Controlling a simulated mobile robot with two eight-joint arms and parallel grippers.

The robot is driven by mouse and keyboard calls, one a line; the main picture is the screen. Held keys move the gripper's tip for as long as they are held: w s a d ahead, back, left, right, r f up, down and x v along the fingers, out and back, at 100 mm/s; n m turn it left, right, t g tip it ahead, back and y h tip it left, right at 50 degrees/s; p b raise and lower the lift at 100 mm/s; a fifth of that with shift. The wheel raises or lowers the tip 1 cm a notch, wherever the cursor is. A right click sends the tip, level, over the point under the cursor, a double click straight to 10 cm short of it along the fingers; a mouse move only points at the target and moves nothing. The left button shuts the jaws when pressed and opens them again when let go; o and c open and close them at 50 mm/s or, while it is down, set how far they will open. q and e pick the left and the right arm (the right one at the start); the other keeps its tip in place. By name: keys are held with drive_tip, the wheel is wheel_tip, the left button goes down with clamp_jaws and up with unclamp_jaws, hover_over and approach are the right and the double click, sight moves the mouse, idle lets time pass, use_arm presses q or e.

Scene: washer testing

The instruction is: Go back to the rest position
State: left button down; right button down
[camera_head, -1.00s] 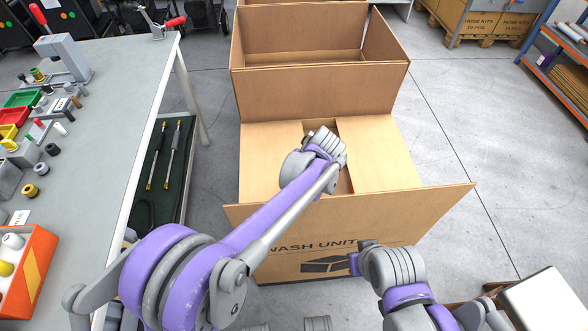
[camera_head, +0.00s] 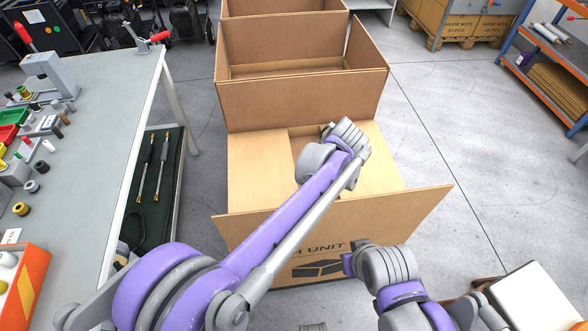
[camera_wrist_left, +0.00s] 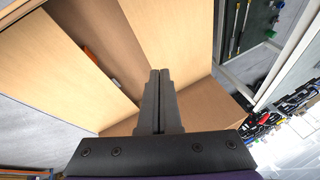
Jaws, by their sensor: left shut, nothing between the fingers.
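My left arm reaches from the lower left over the open cardboard box (camera_head: 418,203). Its wrist hangs above the box opening, and its fingers are hidden in the head view. In the left wrist view, my left gripper (camera_wrist_left: 160,73) is shut and empty, with the box's flaps (camera_wrist_left: 175,40) around and beyond it. My right wrist is low in the head view, in front of the box's printed face. Only a small dark and purple part of my right gripper (camera_head: 348,264) shows there, and its fingers cannot be made out.
A grey workbench (camera_head: 95,130) with small parts and an orange bin (camera_head: 32,290) stands on the left. A dark lower shelf (camera_head: 165,205) holds two rods. Another open carton (camera_head: 300,100) stands behind. A white-topped box (camera_head: 545,295) is at lower right. Floor right of the cartons is clear.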

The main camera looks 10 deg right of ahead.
use_arm(q)
drive_tip(key=shift+s+d+r, duration=0.2)
drive_tip(key=shift+d+r, duration=0.05)
drive_tip(key=shift+d, duration=0.2)
drive_tip(key=s+a+r+n+h+p, duration=0.1)
drive_tip(key=s+a+r+p, duration=0.15)
drive_tip(key=a, duration=0.65)
drive_tip(key=s+a+r+p, duration=0.1)
drive_tip(key=s+a+r, duration=0.3)
drive_tip(key=a, duration=0.6)
drive_tip(key=s+a+n+h+p, duration=0.1)
drive_tip(key=s+a+n+p, duration=0.1)
drive_tip(key=s+a, duration=1)
drive_tip(key=s+p, duration=0.1)
drive_tip(key=s, duration=0.3)
drive_tip(key=shift+s+a+f+n+t+h, duration=0.2)
drive_tip(key=shift+a+f+n+t+h, duration=0.1)
drive_tip(key=shift+t+h, duration=0.1)
